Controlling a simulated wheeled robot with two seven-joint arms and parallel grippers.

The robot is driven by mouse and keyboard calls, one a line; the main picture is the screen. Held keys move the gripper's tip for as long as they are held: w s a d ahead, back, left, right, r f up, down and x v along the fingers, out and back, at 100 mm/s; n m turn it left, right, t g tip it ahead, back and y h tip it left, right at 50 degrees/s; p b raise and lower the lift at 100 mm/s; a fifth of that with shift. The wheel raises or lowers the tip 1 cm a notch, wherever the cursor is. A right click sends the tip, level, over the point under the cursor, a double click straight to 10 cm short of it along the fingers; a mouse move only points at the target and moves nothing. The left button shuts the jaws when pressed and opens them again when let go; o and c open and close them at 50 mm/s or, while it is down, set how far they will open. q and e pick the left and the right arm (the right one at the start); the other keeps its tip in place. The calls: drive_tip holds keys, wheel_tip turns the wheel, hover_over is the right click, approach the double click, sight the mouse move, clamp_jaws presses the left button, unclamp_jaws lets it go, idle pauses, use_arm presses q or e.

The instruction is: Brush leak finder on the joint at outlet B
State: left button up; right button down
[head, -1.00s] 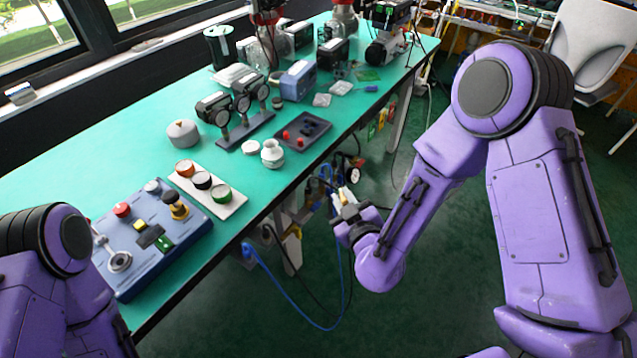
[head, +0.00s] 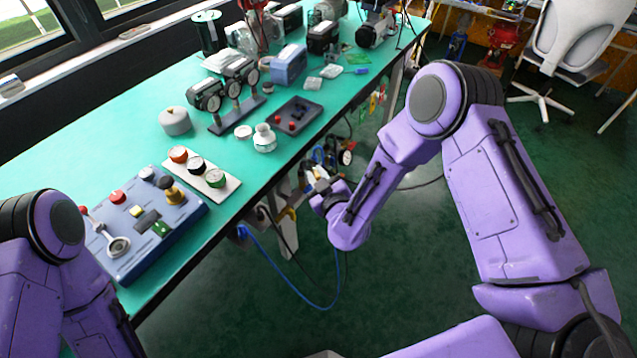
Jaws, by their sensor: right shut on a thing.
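My right gripper (head: 316,180) is beside the table's front edge, below and right of the white jar. It is shut on a small pale thing, mostly hidden by the gripper and the clutter behind; I cannot tell whether it is the brush. The white jar (head: 264,140) stands upright on the green table, with a round white lid (head: 243,132) lying beside it. I cannot make out which part is outlet B or its joint. My left arm shows at the lower left, but its gripper is out of view.
A blue control box (head: 150,225), a white strip with three coloured buttons (head: 226,188), a dark tray with red knobs (head: 310,109) and a row of gauges (head: 234,88) stand on the table (head: 110,150). Cables hang below the front edge. A white chair (head: 575,38) stands behind right.

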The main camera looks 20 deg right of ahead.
sight(317, 177)
drive_tip(key=shift+w+d+f, duration=0.1)
drive_tip(key=shift+w+f, duration=0.15)
drive_tip(key=shift+w, duration=0.15)
drive_tip(key=shift+s+r, duration=0.1)
drive_tip(key=shift+w+d+f, duration=0.15)
drive_tip(key=shift+w+f, duration=0.05)
drive_tip(key=shift+w, duration=0.35)
drive_tip(key=shift+d, duration=0.2)
idle(0.5)
drive_tip(key=shift+w+a+b, duration=0.1)
drive_tip(key=shift+a+b, duration=0.15)
drive_tip(key=shift+b, duration=0.05)
idle(0.4)
drive_tip(key=shift+s+a+r+p, duration=0.15)
drive_tip(key=shift+s+r+p, duration=0.4)
drive_tip(key=shift+s, duration=0.05)
drive_tip(key=shift+s+a+r+p, duration=0.25)
drive_tip(key=shift+s+r+p, duration=0.35)
drive_tip(key=shift+s, duration=0.3)
drive_tip(key=shift+s+a+r+p, duration=0.2)
drive_tip(key=shift+s+r+p, duration=0.35)
drive_tip(key=shift+s, duration=0.3)
